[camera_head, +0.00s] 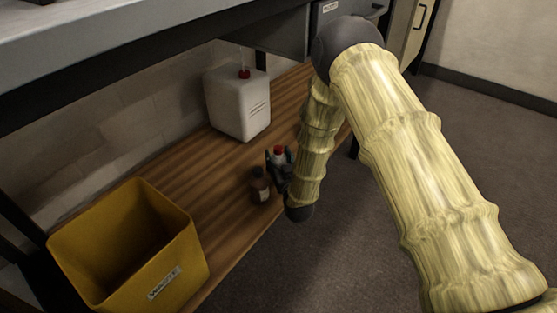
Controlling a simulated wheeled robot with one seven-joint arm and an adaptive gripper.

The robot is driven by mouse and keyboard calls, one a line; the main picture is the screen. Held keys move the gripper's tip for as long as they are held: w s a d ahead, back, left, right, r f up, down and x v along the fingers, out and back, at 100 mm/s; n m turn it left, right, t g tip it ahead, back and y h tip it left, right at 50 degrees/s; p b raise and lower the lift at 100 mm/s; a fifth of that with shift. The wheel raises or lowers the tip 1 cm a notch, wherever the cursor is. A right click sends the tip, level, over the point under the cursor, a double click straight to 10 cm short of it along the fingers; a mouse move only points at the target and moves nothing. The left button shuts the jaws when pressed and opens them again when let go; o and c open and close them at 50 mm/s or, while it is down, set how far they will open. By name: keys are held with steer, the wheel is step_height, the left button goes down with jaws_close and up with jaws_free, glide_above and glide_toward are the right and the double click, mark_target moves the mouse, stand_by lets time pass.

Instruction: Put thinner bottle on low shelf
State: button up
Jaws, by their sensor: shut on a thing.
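The low shelf (220,185) is a brown wooden board under the grey bench. My gripper (279,160) is low over the shelf's front part, at the end of my bent arm. It is shut on a small bottle with a red cap (279,150). Only the cap and a pale upper part of this bottle show between the dark fingers; its label and base are hidden. I cannot tell whether its base touches the shelf. A small brown bottle with a dark cap (260,186) stands upright on the shelf just left of and in front of my gripper. No label names the thinner.
A white jug with a red cap (238,105) stands at the back of the shelf. A yellow waste bin (180,255) is at the front left. Bare shelf lies between them. The grey bench top (120,40) overhangs the shelf. Dark floor (430,130) is to the right.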

steer(key=o, duration=0.9)
steer(key=shift+s+r, duration=0.15)
steer(key=shift+s, duration=0.1)
steer(key=p+v, duration=0.6)
steer(key=v, duration=0.5)
steer(key=shift+s+d, duration=0.15)
steer(key=shift+s, duration=0.05)
